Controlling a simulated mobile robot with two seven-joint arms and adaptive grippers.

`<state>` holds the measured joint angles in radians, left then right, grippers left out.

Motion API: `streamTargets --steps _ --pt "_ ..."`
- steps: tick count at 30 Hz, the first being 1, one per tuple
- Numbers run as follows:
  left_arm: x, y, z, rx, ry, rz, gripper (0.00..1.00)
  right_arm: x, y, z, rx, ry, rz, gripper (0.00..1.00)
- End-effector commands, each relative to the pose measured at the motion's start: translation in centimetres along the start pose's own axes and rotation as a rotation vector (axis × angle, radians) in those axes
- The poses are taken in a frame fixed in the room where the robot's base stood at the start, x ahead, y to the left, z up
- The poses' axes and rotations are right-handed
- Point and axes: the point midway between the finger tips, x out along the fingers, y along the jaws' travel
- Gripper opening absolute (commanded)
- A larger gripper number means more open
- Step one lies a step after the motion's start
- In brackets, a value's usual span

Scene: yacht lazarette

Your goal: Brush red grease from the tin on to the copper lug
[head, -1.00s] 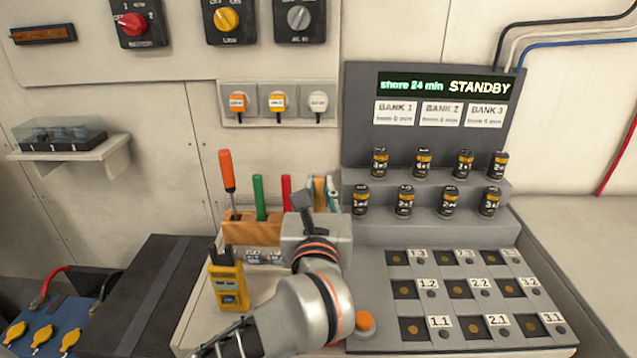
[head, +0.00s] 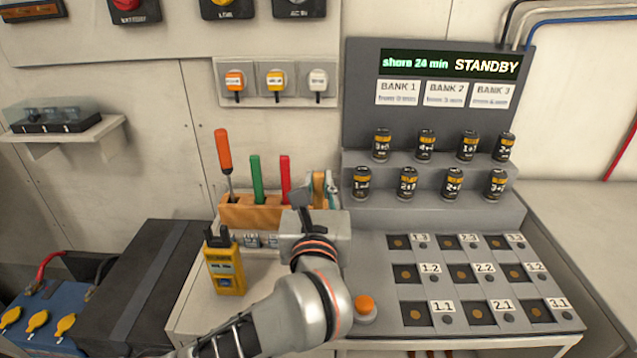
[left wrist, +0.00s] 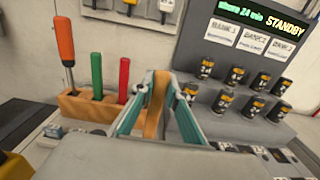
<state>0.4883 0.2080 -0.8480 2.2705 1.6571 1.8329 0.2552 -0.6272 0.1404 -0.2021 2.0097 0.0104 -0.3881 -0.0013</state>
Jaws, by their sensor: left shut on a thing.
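My left gripper (head: 324,190) is beside the right end of a wooden block (head: 238,212). In the left wrist view its fingers (left wrist: 157,108) are shut on a flat tan handle (left wrist: 154,112), which looks like a brush handle. The handle's lower end is hidden, so I cannot tell whether it is still in the block. The block also shows in the left wrist view (left wrist: 78,104), with an orange-handled screwdriver (head: 223,150), a green handle (head: 256,174) and a red handle (head: 285,172) upright in it. I cannot make out the grease tin or the copper lug. My right gripper is out of view.
A yellow meter (head: 226,272) stands left of my arm. An orange button (head: 365,304) is right of it. A stepped rack of black cells (head: 408,183) and a numbered slot panel (head: 420,255) fill the right. A blue battery box (head: 62,312) is at lower left.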

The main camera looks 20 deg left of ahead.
Motion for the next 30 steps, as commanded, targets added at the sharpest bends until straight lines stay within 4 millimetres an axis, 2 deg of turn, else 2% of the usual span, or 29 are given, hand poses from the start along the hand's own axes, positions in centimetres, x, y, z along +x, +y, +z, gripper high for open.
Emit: streamTargets --steps 10,30 --pt "0.0 0.0 -0.2 0.0 0.0 0.0 0.0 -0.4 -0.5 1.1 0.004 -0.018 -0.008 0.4" --pt "0.0 0.0 -0.8 0.0 0.0 0.0 0.0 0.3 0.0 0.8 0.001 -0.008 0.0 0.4"
